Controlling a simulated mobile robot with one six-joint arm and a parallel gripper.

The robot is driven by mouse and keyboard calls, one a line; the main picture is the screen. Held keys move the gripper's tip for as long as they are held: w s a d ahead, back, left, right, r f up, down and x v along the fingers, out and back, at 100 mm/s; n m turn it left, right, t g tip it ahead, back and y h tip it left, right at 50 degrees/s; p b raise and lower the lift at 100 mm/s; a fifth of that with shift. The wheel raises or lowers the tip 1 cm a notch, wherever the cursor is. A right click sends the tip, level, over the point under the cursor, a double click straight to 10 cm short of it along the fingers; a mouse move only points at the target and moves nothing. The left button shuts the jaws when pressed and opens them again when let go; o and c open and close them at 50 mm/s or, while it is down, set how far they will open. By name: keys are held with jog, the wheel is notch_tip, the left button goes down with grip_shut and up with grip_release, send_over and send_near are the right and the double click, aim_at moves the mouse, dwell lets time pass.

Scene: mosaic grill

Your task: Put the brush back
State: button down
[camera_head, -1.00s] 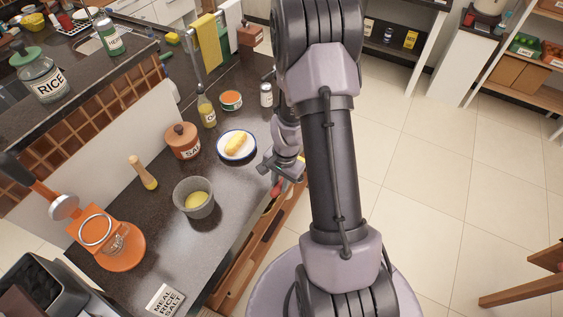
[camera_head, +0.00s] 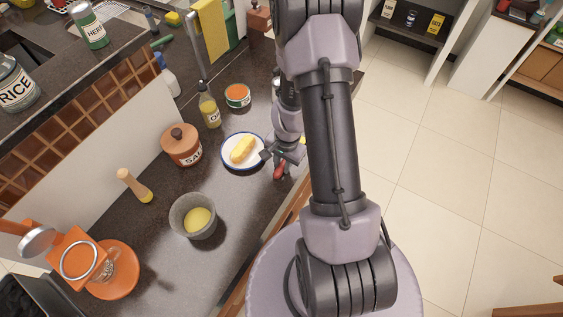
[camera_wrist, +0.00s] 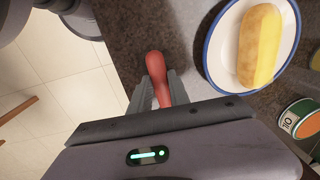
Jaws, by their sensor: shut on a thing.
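My gripper (camera_head: 277,156) is shut on a red-handled tool, which I take to be the brush (camera_head: 279,171). In the wrist view its red handle (camera_wrist: 154,66) sticks out past the fingers (camera_wrist: 160,88). The brush's bristle end is not clearly visible. The gripper is over the near edge of the dark counter, just right of a blue-rimmed white plate (camera_head: 229,162) with yellow food on it; the plate also shows in the wrist view (camera_wrist: 208,62). I cannot tell whether the brush touches the counter.
A grey bowl (camera_head: 180,224), a wooden-handled piece (camera_head: 134,186), a salt jar (camera_head: 181,146), an oil bottle (camera_head: 209,106) and an orange-green tin (camera_head: 237,95) stand on the counter (camera_head: 150,245). An orange stand (camera_head: 108,278) is at lower left. Open tiled floor (camera_head: 430,180) lies right.

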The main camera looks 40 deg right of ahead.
jog(key=shift+s+r, duration=0.15)
jog(key=shift+f, duration=0.25)
jog(key=c, duration=1.2)
grip_release()
jog(key=shift+r, duration=0.1)
jog(key=shift+c, duration=0.2)
